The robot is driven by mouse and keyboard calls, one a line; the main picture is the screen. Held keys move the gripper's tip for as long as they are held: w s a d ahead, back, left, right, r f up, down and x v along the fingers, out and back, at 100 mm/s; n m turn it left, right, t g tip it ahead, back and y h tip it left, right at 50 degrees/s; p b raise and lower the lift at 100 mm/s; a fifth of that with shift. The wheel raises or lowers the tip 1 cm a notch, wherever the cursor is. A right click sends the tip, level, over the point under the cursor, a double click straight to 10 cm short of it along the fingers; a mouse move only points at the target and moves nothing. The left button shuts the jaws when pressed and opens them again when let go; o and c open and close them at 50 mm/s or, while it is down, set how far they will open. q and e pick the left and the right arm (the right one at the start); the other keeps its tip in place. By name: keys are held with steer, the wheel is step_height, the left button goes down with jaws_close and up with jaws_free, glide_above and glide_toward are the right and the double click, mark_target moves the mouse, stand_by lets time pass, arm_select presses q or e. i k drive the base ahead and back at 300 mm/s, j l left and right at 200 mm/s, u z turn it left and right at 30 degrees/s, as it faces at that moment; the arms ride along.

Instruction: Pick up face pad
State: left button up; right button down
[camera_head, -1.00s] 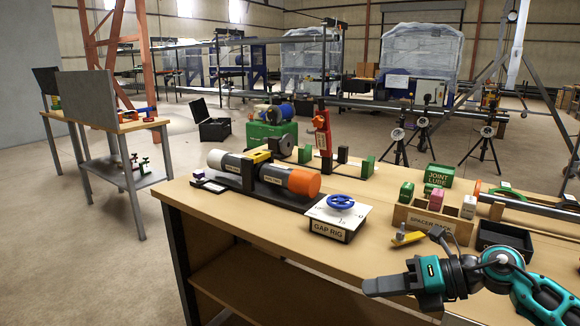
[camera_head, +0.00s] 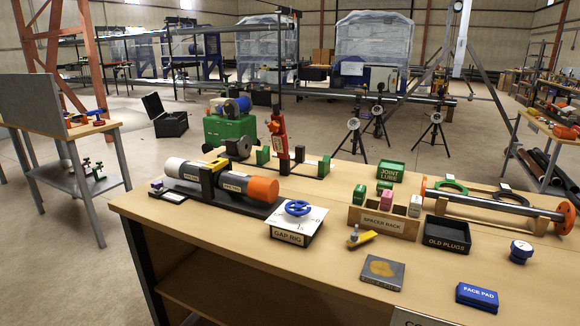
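The face pad (camera_head: 477,297) is a small blue block with white "FACE PAD" lettering. It lies flat on the wooden workbench (camera_head: 330,265) near the front right edge. Nothing touches it. Neither of my grippers shows in the head view now.
Left of the pad lies a dark square plate with a tan disc (camera_head: 382,270). Behind it are the black OLD PLUGS tray (camera_head: 447,234) and a blue capped plug (camera_head: 520,252). The spacer rack (camera_head: 383,222), gap rig (camera_head: 297,224) and a pipe on stands (camera_head: 490,204) stand farther back.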

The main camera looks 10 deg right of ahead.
mark_target(469, 295)
steer(key=z, duration=1.55)
